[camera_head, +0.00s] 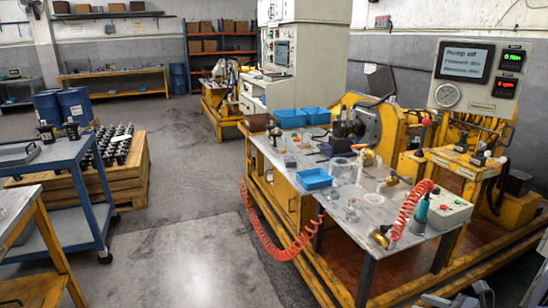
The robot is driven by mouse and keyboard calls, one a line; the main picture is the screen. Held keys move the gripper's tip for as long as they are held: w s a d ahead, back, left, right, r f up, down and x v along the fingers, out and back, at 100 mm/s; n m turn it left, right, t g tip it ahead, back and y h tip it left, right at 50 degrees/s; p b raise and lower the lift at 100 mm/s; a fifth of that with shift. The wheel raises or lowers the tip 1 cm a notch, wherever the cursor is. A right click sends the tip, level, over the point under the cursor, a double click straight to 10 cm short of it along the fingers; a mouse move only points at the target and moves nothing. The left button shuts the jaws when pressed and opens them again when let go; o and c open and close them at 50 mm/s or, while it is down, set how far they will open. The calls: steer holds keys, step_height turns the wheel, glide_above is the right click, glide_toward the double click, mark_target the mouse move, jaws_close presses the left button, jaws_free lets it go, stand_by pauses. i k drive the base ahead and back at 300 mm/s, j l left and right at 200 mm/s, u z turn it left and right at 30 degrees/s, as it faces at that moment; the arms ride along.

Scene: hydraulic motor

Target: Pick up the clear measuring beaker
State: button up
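A clear, cup-like vessel (342,171) stands on the metal-topped workbench (375,222), right of the small blue tray. It looks like the measuring beaker, but it is too small for me to see any markings. Small clear or shiny pieces lie on the bench in front of it, too small to make out.
Blue bins (291,118) stand at the bench's back and a small blue tray (314,179) nearer. A coiled red hose (408,208) and a control box (442,209) are at the right end. A blue cart (62,165) stands left.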

mark_target(281, 142)
steer(key=i+j+u, duration=0.35)
steer(key=i, duration=0.45)
steer(key=i+u, duration=0.35)
steer(key=i, duration=0.45)
steer(key=i+z, duration=0.2)
steer(key=i, duration=0.35)
steer(key=i+j+z, duration=0.15)
steer(key=i, duration=0.4)
steer(key=i+j+z, duration=0.2)
steer(key=i, duration=0.3)
steer(key=i+j+z, duration=0.65)
steer(key=i, duration=0.15)
